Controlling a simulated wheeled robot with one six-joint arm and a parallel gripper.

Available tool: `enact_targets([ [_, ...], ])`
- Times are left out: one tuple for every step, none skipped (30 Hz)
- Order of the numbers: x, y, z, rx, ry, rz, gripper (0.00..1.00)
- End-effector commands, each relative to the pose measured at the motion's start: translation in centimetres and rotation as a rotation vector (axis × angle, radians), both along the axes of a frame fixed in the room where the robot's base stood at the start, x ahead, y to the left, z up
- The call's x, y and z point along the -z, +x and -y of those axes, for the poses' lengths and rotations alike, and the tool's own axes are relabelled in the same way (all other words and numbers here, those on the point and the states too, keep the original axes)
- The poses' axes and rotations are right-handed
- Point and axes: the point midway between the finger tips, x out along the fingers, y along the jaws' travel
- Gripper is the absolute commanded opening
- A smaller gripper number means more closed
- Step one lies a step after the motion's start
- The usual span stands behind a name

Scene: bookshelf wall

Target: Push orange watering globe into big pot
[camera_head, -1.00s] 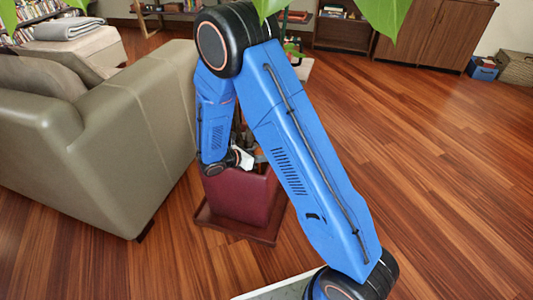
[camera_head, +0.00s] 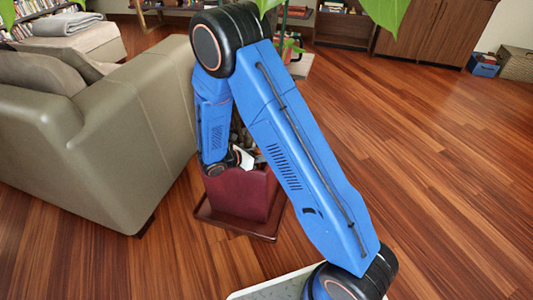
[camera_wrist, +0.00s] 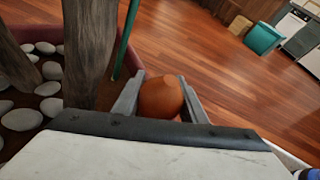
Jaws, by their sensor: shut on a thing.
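The orange watering globe (camera_wrist: 161,98) sits between the two fingers of my gripper (camera_wrist: 160,92) in the wrist view. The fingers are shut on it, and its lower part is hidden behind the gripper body. The big pot (camera_head: 240,193) is dark red and square, standing on a saucer in the head view. In the wrist view its rim (camera_wrist: 142,62) shows behind the globe. The globe is at the pot's edge; I cannot tell whether its tip touches the soil.
Thick trunks (camera_wrist: 90,50), a thin green stake (camera_wrist: 126,38) and white stones (camera_wrist: 22,119) stand in the pot left of my gripper. A grey-green sofa (camera_head: 120,130) is close to the pot's left. The wooden floor (camera_head: 430,170) on the right is clear.

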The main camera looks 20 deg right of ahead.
Motion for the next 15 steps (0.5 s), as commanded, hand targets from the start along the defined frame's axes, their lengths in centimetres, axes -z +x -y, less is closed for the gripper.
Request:
enact_targets([
  [0.1, 0.0, 0.0, 0.0, 0.0, 0.0, 0.15],
  [0.2, 0.0, 0.0, 0.0, 0.0, 0.0, 0.15],
  [0.3, 0.0, 0.0, 0.0, 0.0, 0.0, 0.15],
  [0.4, 0.0, 0.0, 0.0, 0.0, 0.0, 0.15],
  [0.4, 0.0, 0.0, 0.0, 0.0, 0.0, 0.15],
  [0.5, 0.0, 0.0, 0.0, 0.0, 0.0, 0.15],
  [0.6, 0.0, 0.0, 0.0, 0.0, 0.0, 0.15],
  [0.7, 0.0, 0.0, 0.0, 0.0, 0.0, 0.15],
  [0.8, 0.0, 0.0, 0.0, 0.0, 0.0, 0.15],
  [0.9, 0.0, 0.0, 0.0, 0.0, 0.0, 0.15],
  [0.9, 0.0, 0.0, 0.0, 0.0, 0.0, 0.15],
  [1.0, 0.0, 0.0, 0.0, 0.0, 0.0, 0.15],
  [1.1, 0.0, 0.0, 0.0, 0.0, 0.0, 0.15],
  [1.2, 0.0, 0.0, 0.0, 0.0, 0.0, 0.15],
  [1.3, 0.0, 0.0, 0.0, 0.0, 0.0, 0.15],
])
